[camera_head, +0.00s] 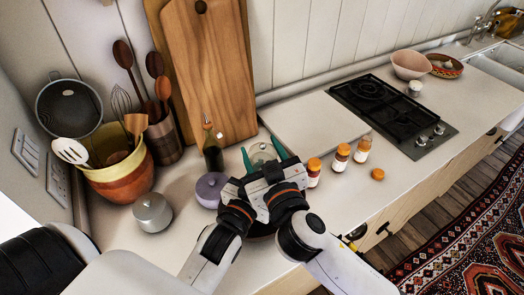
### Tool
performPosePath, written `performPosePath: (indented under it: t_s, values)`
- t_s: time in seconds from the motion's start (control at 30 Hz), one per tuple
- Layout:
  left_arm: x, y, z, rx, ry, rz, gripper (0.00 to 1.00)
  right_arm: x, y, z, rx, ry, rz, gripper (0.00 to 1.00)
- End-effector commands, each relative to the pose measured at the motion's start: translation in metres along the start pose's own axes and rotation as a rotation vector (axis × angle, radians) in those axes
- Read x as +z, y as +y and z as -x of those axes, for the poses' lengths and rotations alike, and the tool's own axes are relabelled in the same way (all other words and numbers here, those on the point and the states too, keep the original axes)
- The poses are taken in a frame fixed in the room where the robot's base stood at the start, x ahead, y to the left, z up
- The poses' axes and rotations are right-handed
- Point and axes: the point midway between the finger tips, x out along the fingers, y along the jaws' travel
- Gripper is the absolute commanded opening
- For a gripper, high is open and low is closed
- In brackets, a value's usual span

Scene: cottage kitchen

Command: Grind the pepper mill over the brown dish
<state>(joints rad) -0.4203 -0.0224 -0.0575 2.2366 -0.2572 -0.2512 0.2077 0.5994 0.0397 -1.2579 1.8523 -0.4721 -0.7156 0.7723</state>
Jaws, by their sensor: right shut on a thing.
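My right gripper (264,156) shows at the middle of the counter, its teal fingertips on either side of a pale, glassy round thing (262,149). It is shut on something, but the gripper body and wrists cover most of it. I cannot make out the pepper mill's shape. Two white forearms with dark wrists meet here in a V. The one from the left (213,249) ends behind the gripper body, and its jaws cannot be made out. A dark brown edge, perhaps the brown dish (260,231), shows between the wrists, mostly hidden.
Orange-capped jars (339,159) stand just right of the gripper. A lilac pot (209,188), a dark bottle (212,150) and a grey lidded pot (153,212) stand left. Utensil pots and cutting boards line the wall. A black hob (389,112) lies farther right.

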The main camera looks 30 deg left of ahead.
Motion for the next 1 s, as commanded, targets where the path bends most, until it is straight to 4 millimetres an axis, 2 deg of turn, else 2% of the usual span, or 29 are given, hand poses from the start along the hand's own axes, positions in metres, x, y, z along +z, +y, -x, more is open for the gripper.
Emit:
performPosePath:
  t_s: [0.4, 0.87, 0.9, 1.0]
  values:
    - [-0.0002, -0.0012, 0.0001, -0.002, 0.0, -0.003, 0.22, 0.0013, 0.0001, -0.0001, -0.173, 0.037, -0.002, 0.3]
    - [-0.0002, -0.0009, 0.0001, -0.002, 0.0, -0.002, 0.22, 0.0009, -0.0008, 0.0002, -0.19, 0.042, 0.0, 0.3]
    - [-0.0002, -0.0009, 0.0001, -0.002, 0.0, -0.002, 0.22, 0.0009, -0.0008, 0.0002, -0.19, 0.042, 0.0, 0.55]
    - [-0.0001, -0.0007, 0.0001, -0.001, 0.0, -0.002, 0.22, 0.0008, -0.0008, 0.0002, -0.19, 0.042, 0.0, 0.71]
